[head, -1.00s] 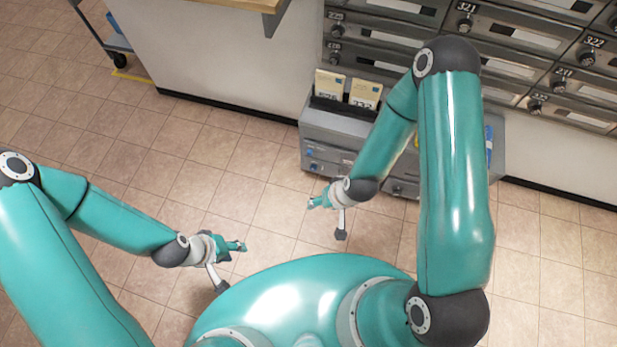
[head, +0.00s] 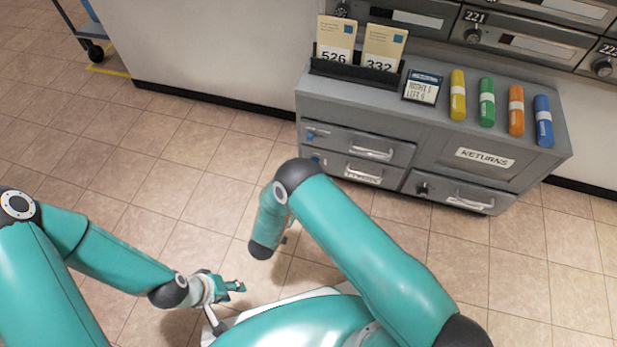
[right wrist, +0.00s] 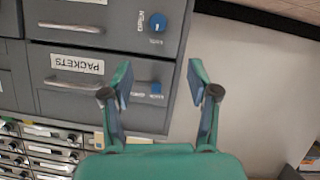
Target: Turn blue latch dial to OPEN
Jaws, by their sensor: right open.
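A round blue dial (right wrist: 157,22) with a white mark is on the grey cabinet front in the right wrist view, where labels appear upside down. Its small lettering is unreadable. My right gripper (right wrist: 158,82) is open and empty, facing the cabinet.
The grey cabinet (head: 450,150) has drawers with handles and a RETURNS label. On top are a holder with cards 526 (head: 335,48) and 332 (head: 383,55), a small sign (head: 422,88) and several coloured markers. Mailboxes stand behind.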

